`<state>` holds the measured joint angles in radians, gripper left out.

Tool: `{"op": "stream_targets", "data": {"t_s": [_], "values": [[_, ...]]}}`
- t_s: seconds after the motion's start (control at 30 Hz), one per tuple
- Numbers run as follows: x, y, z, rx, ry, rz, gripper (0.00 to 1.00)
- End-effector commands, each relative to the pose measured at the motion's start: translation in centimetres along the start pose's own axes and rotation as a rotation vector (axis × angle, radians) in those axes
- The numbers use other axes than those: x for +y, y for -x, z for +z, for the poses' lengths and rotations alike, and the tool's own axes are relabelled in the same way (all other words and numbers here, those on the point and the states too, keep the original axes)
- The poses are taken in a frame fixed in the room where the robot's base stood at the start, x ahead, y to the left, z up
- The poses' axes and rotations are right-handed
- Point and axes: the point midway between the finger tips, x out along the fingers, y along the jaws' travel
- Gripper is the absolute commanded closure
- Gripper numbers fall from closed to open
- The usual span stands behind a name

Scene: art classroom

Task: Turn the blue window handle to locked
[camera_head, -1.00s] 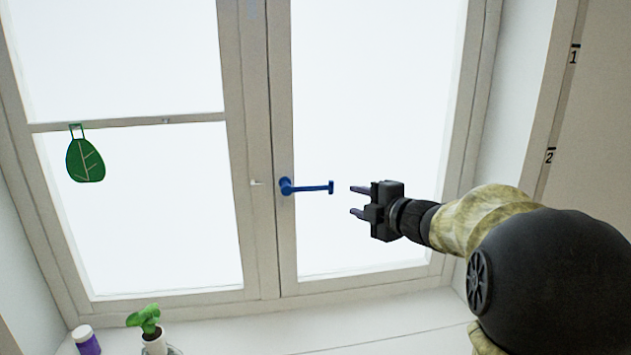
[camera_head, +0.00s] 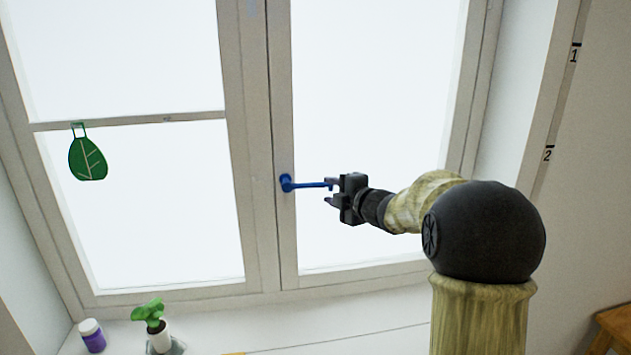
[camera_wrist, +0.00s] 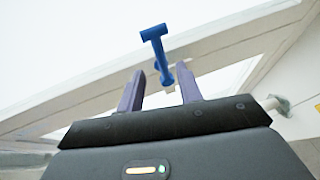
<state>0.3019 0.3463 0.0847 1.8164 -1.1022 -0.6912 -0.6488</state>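The blue window handle (camera_head: 308,185) is on the frame of the right window sash. Its lever points right, roughly level, and ends in a short crosspiece. My gripper (camera_head: 329,192) is at the lever's free end, coming from the right. In the wrist view the handle (camera_wrist: 157,55) rises beyond and between the two purple fingertips of my gripper (camera_wrist: 158,82). The fingers are apart, with visible gaps beside the handle. Whether either finger touches it I cannot tell. In the head view the gripper hides part of the handle's tip.
A green leaf ornament (camera_head: 88,158) hangs at the left pane. A potted plant (camera_head: 152,318) and a white-lidded purple jar (camera_head: 92,336) stand on the sill (camera_head: 290,330). A wooden stool (camera_head: 614,325) is at the lower right. The space around the handle is clear.

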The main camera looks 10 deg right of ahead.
Motion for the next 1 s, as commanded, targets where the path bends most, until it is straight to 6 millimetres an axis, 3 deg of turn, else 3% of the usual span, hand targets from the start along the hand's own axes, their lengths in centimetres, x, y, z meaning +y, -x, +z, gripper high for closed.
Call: {"op": "stream_targets", "data": {"t_s": [0.4, 0.6, 0.83, 0.87, 1.0], "values": [[0.2, -6.6, 0.0, 0.001, 0.000, -0.001, 0.64], [0.0, -7.8, 0.0, -0.001, -0.001, 0.000, 0.64], [0.0, -7.8, 0.0, -0.001, -0.001, 0.000, 0.64], [0.0, -7.8, 0.0, -0.001, -0.001, 0.000, 0.66], [0.0, -7.8, 0.0, -0.001, -0.001, 0.000, 0.94]]}}
